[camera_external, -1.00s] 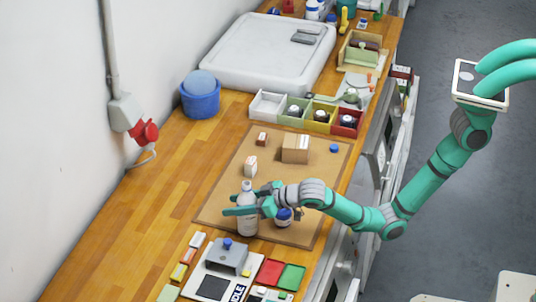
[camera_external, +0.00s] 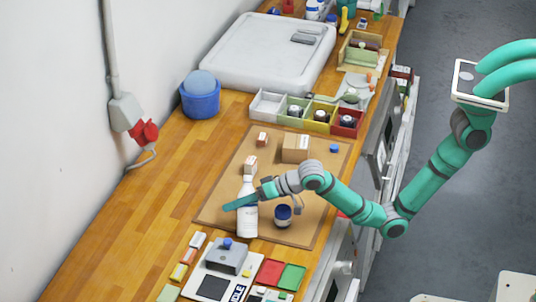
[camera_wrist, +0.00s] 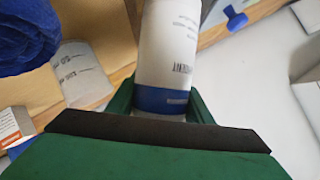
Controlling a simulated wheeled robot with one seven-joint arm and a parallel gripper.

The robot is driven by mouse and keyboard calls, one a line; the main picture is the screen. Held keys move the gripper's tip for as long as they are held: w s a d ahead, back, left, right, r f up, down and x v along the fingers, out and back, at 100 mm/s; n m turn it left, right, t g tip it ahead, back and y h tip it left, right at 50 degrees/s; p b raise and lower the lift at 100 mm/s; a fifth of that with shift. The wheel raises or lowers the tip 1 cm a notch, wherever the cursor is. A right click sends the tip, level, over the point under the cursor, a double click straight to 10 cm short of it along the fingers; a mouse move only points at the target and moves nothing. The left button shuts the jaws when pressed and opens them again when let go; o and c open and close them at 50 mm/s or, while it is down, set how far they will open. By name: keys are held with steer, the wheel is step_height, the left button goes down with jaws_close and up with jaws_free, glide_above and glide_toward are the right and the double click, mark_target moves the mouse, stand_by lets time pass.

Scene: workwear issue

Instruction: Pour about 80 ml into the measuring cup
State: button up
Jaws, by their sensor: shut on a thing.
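A tall white bottle (camera_external: 247,218) stands upright, or nearly so, on the brown mat. My gripper (camera_external: 243,201) is shut on its upper body. In the wrist view the bottle (camera_wrist: 168,45) is between my fingers (camera_wrist: 160,105), with print and a blue band. I cannot tell if its base touches the mat. A small dark-blue and white container (camera_external: 283,216) stands just right of it; whether this is the measuring cup is unclear. The wrist view shows a greyish piece with printed marks (camera_wrist: 82,75) beside a dark-blue rough-textured thing (camera_wrist: 25,35). The liquid level is not visible.
The brown mat (camera_external: 215,208) also holds a cardboard box (camera_external: 295,148), two small cartons (camera_external: 250,164) (camera_external: 262,139) and a blue cap (camera_external: 334,148). A grey device with a blue knob (camera_external: 227,258) and red and green trays (camera_external: 291,277) lie in front. Divided bins (camera_external: 268,104) stand behind.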

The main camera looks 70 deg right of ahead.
mark_target(247, 206)
steer(key=shift+a+f+m+y, duration=0.15)
steer(key=shift+f+m+y, duration=0.1)
steer(key=shift+m+y, duration=0.2)
steer(key=shift+s+a+r+m+y, duration=0.1)
steer(key=shift+a+r+m+y, duration=0.2)
steer(key=shift+m+y, duration=0.35)
steer(key=shift+s+a+r+m+y, duration=0.1)
steer(key=shift+a+r+m+y, duration=0.1)
steer(key=shift+r+m+y, duration=0.35)
steer(key=shift+s+a+r+m+y, duration=0.2)
steer(key=shift+m+y, duration=0.25)
steer(key=shift+m, duration=0.4)
steer(key=shift+w+r+m, duration=0.15)
steer(key=shift+r+m, duration=0.05)
steer(key=shift+m, duration=0.1)
steer(key=shift+m+y+p, duration=0.35)
steer(key=shift+m+y, duration=0.05)
steer(key=shift+y, duration=0.1)
steer(key=shift+s+a, duration=0.2)
steer(key=shift+s+a, duration=0.15)
steer(key=shift+a, duration=0.3)
